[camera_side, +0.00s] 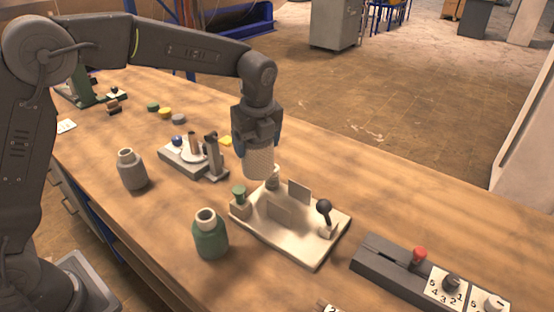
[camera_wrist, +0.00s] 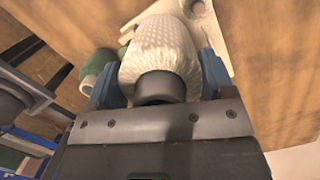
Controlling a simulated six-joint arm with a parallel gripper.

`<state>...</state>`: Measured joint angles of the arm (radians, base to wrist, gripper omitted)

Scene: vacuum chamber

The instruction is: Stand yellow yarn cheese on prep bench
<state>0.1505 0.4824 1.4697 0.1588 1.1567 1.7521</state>
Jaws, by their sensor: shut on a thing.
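My gripper (camera_side: 257,140) is shut on a pale cream, ribbed yarn cheese (camera_side: 258,164), which looks off-white rather than yellow. The yarn cheese hangs upright beneath the gripper, in front of or above the back corner of a cream fixture plate (camera_side: 300,250); its height over the bench cannot be told. In the wrist view the yarn cheese (camera_wrist: 163,45) sits between my blue fingers (camera_wrist: 160,75), with its dark core end facing the camera. The wooden prep bench (camera_side: 420,200) lies below.
A green jar (camera_side: 210,235) and a grey jar (camera_side: 131,169) stand to the left of the plate. A grey fixture (camera_side: 185,158) with posts is behind left. A dark control box (camera_side: 400,262) with a red knob is at the right. The bench behind the plate is clear.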

